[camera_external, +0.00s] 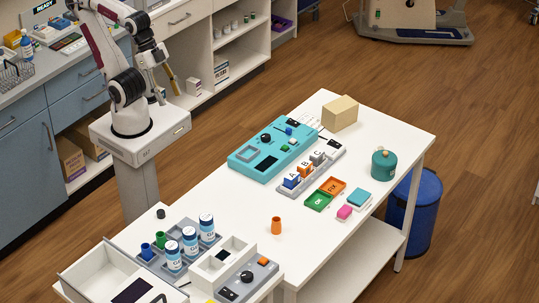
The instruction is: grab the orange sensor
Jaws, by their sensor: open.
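Two small orange items could be the sensor, and I cannot tell which. One is an upright orange cylinder (276,226) standing alone on the white table. The other is an orange block marked B (305,171), between a blue block marked A (292,181) and a grey block marked C (318,158) on a grey holder. My gripper (167,92) hangs pointing down beside my base at upper left, far from both and away from the table top. It is open; its fingertips are small and hard to make out.
Behind the blocks lies a teal panel (248,154). White-capped bottles (173,256) stand at front left. Table around the cylinder is clear.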

